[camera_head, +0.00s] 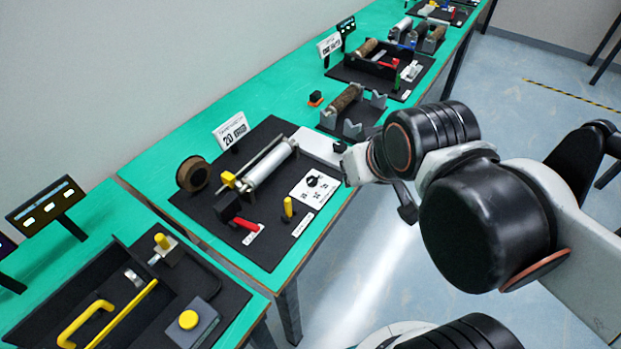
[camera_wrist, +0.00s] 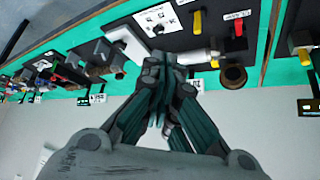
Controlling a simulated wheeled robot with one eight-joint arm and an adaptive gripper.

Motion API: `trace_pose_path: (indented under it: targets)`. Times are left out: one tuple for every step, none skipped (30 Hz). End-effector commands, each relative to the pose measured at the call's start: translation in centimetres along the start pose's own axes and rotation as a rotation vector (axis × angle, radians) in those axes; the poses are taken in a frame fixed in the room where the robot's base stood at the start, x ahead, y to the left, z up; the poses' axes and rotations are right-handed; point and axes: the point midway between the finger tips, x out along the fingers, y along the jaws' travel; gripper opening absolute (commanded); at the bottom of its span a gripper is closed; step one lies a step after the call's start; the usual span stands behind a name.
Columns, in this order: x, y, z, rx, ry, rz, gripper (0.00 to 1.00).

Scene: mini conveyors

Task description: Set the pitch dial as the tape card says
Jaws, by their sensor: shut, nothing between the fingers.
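The pitch dial is a dark knob (camera_head: 313,181) on a white marked plate (camera_head: 305,192), at the right front of a black station board. The plate also shows at the top of the wrist view (camera_wrist: 148,20). Its pointer's exact setting is too small to read. The tape card (camera_head: 232,131) stands behind the board; I make out a large "20" and a smaller dark label I cannot read. My gripper (camera_wrist: 163,62) is shut and empty, its fingertips apart from the dial. In the head view my arm's end is just right of the plate, its fingertips hard to make out.
The board also carries a silver roller (camera_head: 270,165), a brown tape roll (camera_head: 193,173), a red lever (camera_head: 245,224) and a yellow handle (camera_head: 288,207) near the dial. Other stations stand along the green tables on both sides. Open floor (camera_head: 390,250) lies to the right.

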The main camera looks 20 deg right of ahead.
Motion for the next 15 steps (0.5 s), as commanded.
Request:
trace_pose_path:
  targets:
    - [0.0, 0.0, 0.0, 0.0, 0.0, 0.0, 0.0]
    - [0.0, 0.0, 0.0, 0.0, 0.0, 0.0, 0.0]
    - [0.0, 0.0, 0.0, 0.0, 0.0, 0.0, 0.0]
    - [0.0, 0.0, 0.0, 0.0, 0.0, 0.0, 0.0]
    - [0.0, 0.0, 0.0, 0.0, 0.0, 0.0, 0.0]
    - [0.0, 0.0, 0.0, 0.0, 0.0, 0.0, 0.0]
    - [0.0, 0.0, 0.0, 0.0, 0.0, 0.0, 0.0]
    - [0.0, 0.0, 0.0, 0.0, 0.0, 0.0, 0.0]
    - [0.0, 0.0, 0.0, 0.0, 0.0, 0.0, 0.0]
    - [0.0, 0.0, 0.0, 0.0, 0.0, 0.0, 0.0]
    - [0.0, 0.0, 0.0, 0.0, 0.0, 0.0, 0.0]
    - [0.0, 0.0, 0.0, 0.0, 0.0, 0.0, 0.07]
    - [0.01, 0.0, -0.02, 0.001, -0.001, 0.0, 0.14]
    - [0.02, 0.0, -0.08, 0.004, -0.002, 0.0, 0.2]
    - [0.06, 0.0, -0.24, 0.012, -0.006, 0.0, 0.29]
